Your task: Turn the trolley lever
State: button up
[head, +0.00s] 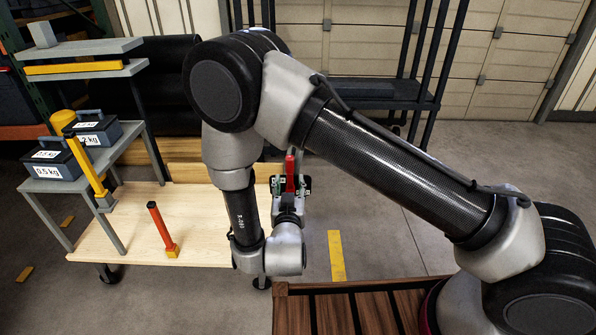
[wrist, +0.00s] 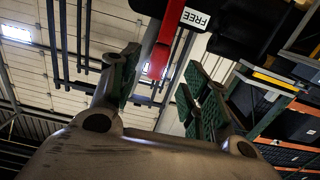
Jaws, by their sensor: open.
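A red lever (head: 290,172) stands upright at the right end of the wooden-topped trolley (head: 205,243). My gripper (head: 291,186) is open, with its green-padded fingers on either side of this lever. In the wrist view the red lever (wrist: 160,58) lies between the open fingers of my gripper (wrist: 160,75), beside a white "FREE" label (wrist: 195,18). I cannot tell whether a finger touches it. My wrist hides the lever's lower part in the head view.
A red-orange handle (head: 159,225) on a yellow base and a yellow post (head: 86,168) stand to the left. Weight boxes (head: 50,158) sit on a grey shelf (head: 135,138). A slatted wooden surface (head: 345,310) is in front. Open floor lies to the right.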

aim_at(290, 166)
jog(key=shift+t, duration=0.3)
jog(key=w, duration=0.2)
jog(key=w+r, duration=0.1)
jog(key=w, duration=0.5)
jog(key=shift+d+r, duration=0.1)
jog(key=shift+r, duration=0.1)
grip_shut()
